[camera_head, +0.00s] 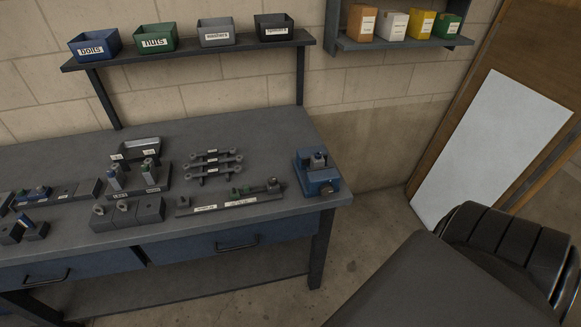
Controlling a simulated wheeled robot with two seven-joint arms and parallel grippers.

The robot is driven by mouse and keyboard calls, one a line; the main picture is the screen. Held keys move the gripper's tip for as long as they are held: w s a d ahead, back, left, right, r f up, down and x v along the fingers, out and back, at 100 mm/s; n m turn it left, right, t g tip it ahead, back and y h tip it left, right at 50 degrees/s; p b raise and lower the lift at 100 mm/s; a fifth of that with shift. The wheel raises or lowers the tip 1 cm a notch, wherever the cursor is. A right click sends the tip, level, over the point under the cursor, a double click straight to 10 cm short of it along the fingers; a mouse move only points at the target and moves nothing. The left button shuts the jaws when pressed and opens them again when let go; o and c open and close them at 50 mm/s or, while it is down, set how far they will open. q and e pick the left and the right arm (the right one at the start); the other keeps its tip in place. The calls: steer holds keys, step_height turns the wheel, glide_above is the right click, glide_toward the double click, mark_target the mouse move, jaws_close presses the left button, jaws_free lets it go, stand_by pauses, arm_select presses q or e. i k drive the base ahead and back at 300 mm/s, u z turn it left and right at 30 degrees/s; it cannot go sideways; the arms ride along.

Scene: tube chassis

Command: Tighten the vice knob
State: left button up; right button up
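A blue vice (318,178) sits at the right end of the grey workbench (255,135), near its corner. A small block with a dark top (318,160) stands at the vice's upper middle; I cannot tell whether it is the knob or a part held in the jaws. The knob is too small to make out with certainty. Neither of my grippers shows in this view. A dark arm or body part fills the lower right, apart from the vice.
Metal fixtures (127,213), grey linkage parts (215,164) and a labelled strip (230,198) lie left of the vice. Labelled bins (216,32) stand on a raised shelf behind. Small boxes (393,25) sit on a wall shelf.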

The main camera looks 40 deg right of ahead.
mark_target(327, 189)
steer(key=u, duration=0.25)
steer(key=k, duration=0.1)
steer(key=z, duration=1.6)
